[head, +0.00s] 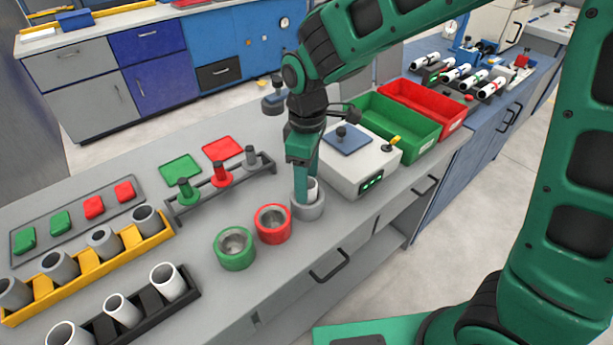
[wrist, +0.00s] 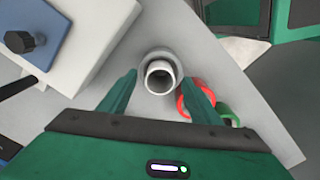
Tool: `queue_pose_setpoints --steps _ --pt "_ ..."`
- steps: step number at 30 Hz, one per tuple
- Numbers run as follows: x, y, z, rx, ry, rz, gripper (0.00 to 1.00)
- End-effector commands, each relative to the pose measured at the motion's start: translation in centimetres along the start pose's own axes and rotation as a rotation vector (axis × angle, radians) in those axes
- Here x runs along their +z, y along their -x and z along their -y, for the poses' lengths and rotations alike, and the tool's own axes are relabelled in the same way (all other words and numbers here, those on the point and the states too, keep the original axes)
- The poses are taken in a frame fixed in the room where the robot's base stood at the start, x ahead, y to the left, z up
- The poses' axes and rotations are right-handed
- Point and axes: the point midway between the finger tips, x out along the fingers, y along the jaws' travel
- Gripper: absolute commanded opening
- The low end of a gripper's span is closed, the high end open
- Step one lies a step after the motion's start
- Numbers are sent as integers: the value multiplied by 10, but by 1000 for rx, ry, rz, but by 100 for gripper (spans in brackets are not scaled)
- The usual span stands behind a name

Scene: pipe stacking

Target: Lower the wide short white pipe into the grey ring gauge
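The white pipe (head: 313,188) stands upright in the grey ring gauge (head: 308,210) near the front edge of the bench. In the wrist view the white pipe (wrist: 160,77) shows its open end, with the grey ring (wrist: 155,54) around it. My gripper (head: 303,188) points down over the ring, its fingers at the pipe. In the wrist view my gripper (wrist: 160,76) has its fingertips on either side of the pipe, with a small gap visible on both sides. The fingers hide part of the pipe and ring in the head view.
Red (head: 273,223) and green (head: 234,248) ring gauges stand left of the grey one. A white box (head: 352,165) is close on the right. A yellow rack (head: 88,262) and a black rack (head: 150,318) hold pipes. A grey rack (head: 222,186) holds handled plugs behind.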

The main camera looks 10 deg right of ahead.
Motion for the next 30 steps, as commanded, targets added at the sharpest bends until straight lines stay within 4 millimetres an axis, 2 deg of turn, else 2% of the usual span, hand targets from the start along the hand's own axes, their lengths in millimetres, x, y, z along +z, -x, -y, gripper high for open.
queue_pose_setpoints --steps 7,21,25,30 --pt "0 9 0 1 0 -2 57" --pt "-1 89 -2 1 -1 -2 57" --pt "-1 101 -2 0 -1 -1 57" --pt "0 107 -1 -1 0 0 57"
